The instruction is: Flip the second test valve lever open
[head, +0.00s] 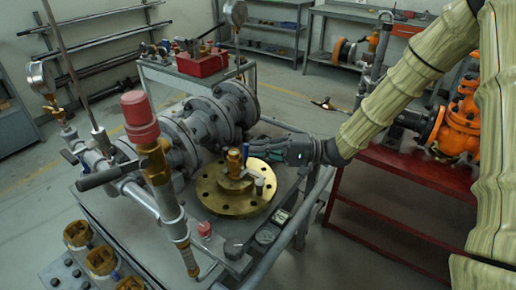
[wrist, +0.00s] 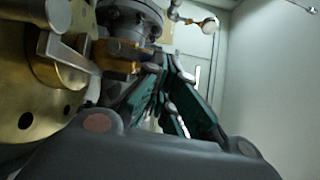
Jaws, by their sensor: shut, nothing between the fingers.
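A brass flange (head: 212,192) lies on the grey bench, with a small brass valve (head: 234,164) standing on it. A small blue lever (head: 245,153) shows at that valve's top. The flange also fills the left of the wrist view (wrist: 22,85), with a grey lever-like bar (wrist: 66,52) in front of it. Which lever is the second test valve's is not marked. My gripper (head: 256,149) is shut and empty, right beside the brass valve; contact cannot be told. Its fingers (wrist: 163,75) point away in the wrist view.
Grey flanged pipework (head: 205,120) stands close behind the flange. A pressure gauge (head: 40,76) rises at the left, and another (head: 235,13) at the back. A red table (head: 400,175) with an orange valve (head: 460,120) stands at the right.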

